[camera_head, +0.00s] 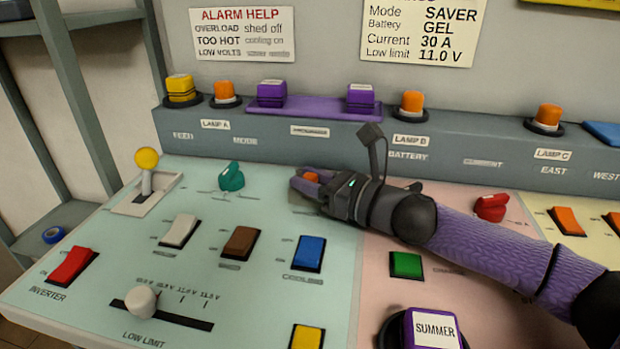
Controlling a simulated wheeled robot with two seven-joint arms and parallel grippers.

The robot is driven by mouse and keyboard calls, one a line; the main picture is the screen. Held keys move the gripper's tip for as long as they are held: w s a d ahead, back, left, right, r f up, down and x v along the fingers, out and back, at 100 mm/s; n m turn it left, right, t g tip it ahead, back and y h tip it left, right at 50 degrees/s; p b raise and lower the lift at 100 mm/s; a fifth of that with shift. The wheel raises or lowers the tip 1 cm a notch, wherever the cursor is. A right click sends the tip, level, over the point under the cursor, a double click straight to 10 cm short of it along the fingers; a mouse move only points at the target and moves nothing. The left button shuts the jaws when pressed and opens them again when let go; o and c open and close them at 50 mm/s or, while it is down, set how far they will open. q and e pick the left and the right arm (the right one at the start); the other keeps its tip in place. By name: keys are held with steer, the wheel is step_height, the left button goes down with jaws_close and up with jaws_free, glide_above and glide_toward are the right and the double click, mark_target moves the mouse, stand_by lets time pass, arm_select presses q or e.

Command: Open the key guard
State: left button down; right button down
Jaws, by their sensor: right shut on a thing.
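My right gripper (308,184) reaches in from the right, low over the panel near the seam between its pale green and pink parts. It is shut on a small orange piece (311,177), of which only a little shows between the fingers. This piece may be the key guard, but the fingers and wrist hide most of it and its base. I cannot tell how far it is raised. No other key guard can be made out. My left gripper is not in view.
A teal knob (231,177) stands left of my right gripper. A blue rocker switch (309,252) and a green switch (406,265) lie nearer. A red knob (491,207) is beyond my forearm. A yellow-topped lever (147,160) stands at left. The raised lamp ledge (340,145) runs behind.

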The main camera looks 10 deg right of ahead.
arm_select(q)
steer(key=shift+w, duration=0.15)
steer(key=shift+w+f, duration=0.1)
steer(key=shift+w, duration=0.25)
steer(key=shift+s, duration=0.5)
